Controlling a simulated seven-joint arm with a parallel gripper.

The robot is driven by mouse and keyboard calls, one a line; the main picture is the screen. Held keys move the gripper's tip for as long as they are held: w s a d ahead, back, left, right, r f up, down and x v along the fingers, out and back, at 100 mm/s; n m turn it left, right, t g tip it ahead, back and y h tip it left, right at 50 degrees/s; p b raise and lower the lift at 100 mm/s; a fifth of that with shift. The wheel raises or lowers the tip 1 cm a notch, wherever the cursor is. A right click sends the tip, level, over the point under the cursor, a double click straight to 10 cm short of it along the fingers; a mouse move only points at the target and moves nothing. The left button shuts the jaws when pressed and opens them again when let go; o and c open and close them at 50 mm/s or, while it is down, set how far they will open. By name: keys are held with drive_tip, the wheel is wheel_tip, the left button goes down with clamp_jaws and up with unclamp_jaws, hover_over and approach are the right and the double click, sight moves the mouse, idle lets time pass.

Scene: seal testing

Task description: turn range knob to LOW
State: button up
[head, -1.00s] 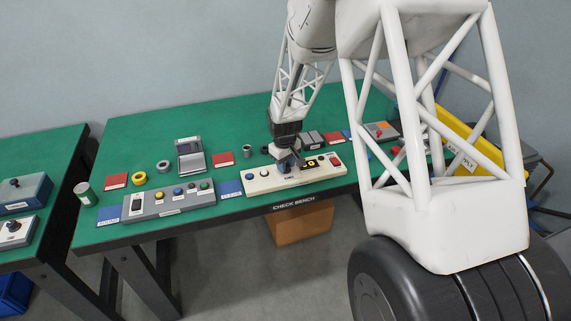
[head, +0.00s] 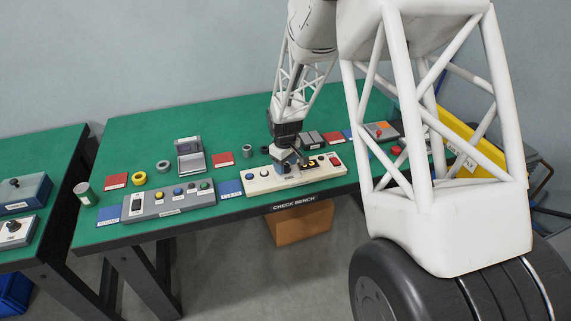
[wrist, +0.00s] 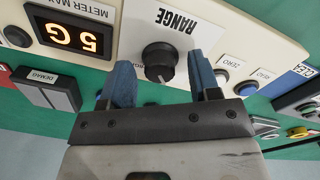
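The black range knob (wrist: 159,60) sits on a cream panel (wrist: 228,30), under the "RANGE" label, which appears upside down in the wrist view. A pale mark shows on the knob's edge toward my gripper. My gripper (wrist: 161,66) has two blue fingers, one on each side of the knob, with visible gaps to it. It is open and holds nothing. Lettering beside the knob is mostly hidden by the fingers. In the head view the cream panel (head: 258,184) lies at the bench's front edge; my gripper (head: 287,164) is over it and hides the knob.
A lit display (wrist: 76,36) reads "5 G". A ZERO button (wrist: 222,77) and another button (wrist: 246,88) are close to one finger. A grey control box (head: 168,200) stands left on the green bench (head: 240,120).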

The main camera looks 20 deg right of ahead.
drive_tip(key=shift+s+a+r, duration=0.1)
drive_tip(key=shift+r, duration=3.8)
drive_tip(key=shift+s+r, duration=0.15)
drive_tip(key=shift+r, duration=0.1)
drive_tip(key=s+a+r+m, duration=0.2)
drive_tip(key=s+r, duration=0.7)
drive_tip(key=r, duration=0.1)
drive_tip(key=s+a+r+m, duration=0.1)
drive_tip(key=s+r, duration=0.2)
drive_tip(key=s, duration=0.7)
drive_tip(key=s+a+r+m+t, duration=0.1)
drive_tip(key=s+r, duration=0.2)
drive_tip(key=s, duration=0.7)
drive_tip(key=s+a+r+m+t, duration=0.1)
drive_tip(key=s+r+m, duration=0.1)
drive_tip(key=s, duration=0.7)
drive_tip(key=shift+s+a+r, duration=0.4)
drive_tip(key=shift+r, duration=0.4)
